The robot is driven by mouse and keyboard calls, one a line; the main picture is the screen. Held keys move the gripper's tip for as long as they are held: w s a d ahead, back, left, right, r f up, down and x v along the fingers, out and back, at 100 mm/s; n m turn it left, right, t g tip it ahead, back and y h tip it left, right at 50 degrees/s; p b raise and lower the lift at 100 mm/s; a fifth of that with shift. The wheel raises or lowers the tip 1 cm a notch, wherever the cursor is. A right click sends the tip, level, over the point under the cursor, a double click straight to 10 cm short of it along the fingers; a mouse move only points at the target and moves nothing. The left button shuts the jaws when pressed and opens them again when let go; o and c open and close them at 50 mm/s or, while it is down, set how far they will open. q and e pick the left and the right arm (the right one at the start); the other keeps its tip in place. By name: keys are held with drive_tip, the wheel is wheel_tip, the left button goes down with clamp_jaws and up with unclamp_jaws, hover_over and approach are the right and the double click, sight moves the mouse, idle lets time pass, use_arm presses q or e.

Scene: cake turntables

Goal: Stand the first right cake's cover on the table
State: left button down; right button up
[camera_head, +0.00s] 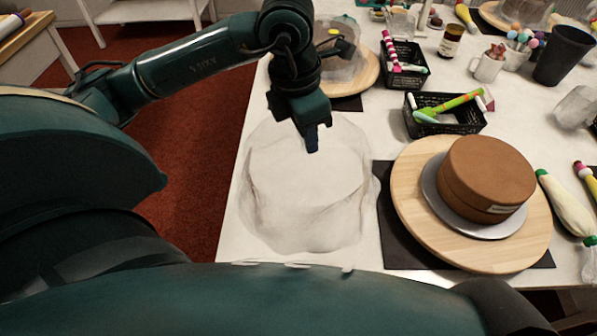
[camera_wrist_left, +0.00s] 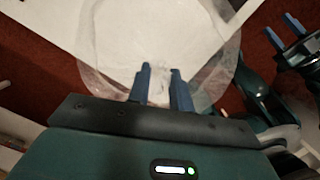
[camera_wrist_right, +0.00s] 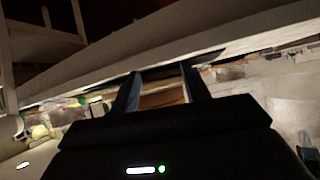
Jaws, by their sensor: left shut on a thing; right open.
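The clear cake cover (camera_head: 285,208) is over the bare left part of the table, beside the turntable, with its dome upright. My left gripper (camera_head: 312,143) comes down on its top and is shut on it; the fingers (camera_wrist_left: 160,85) also show against the cover (camera_wrist_left: 92,55) in the left wrist view. Whether its rim touches the table I cannot tell. The uncovered brown cake (camera_head: 485,175) sits on a silver board on the round wooden turntable (camera_head: 425,228). My right gripper (camera_wrist_right: 160,88) is open with nothing held; it is out of the head view.
Black baskets (camera_head: 447,113) with pens and tools stand behind the cake. Another covered cake on a turntable (camera_head: 365,75) is behind my left gripper. A piping bag (camera_head: 565,205) lies right of the cake. A dark mat (camera_head: 400,255) lies under the turntable. The table's left edge is close to the cover.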

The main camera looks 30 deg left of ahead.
sight(296, 149)
use_arm(q)
drive_tip(key=n, duration=0.2)
drive_tip(key=n+b, duration=0.1)
drive_tip(key=n, duration=0.1)
drive_tip(key=a+n+y, duration=0.1)
drive_tip(key=n, duration=0.1)
drive_tip(key=shift+s+f+n, duration=0.15)
drive_tip(key=shift+f+n, duration=0.15)
drive_tip(key=shift+f, duration=0.1)
drive_tip(key=shift+a+n+b, duration=0.2)
drive_tip(key=shift+n+b, duration=0.1)
drive_tip(key=shift+n, duration=0.7)
drive_tip(key=shift+s+f, duration=0.1)
drive_tip(key=shift+f, duration=0.3)
drive_tip(key=shift+n, duration=0.3)
wheel_tip(296, 149, down, 4)
drive_tip(key=shift+f, duration=0.25)
wheel_tip(296, 149, down, 5)
drive_tip(key=c, duration=1.3)
unclamp_jaws()
use_arm(e)
drive_tip(key=shift+w+a+f, duration=0.2)
drive_tip(key=shift+a, duration=0.1)
use_arm(q)
drive_tip(key=shift+r, duration=0.15)
use_arm(e)
drive_tip(key=shift+r, duration=0.1)
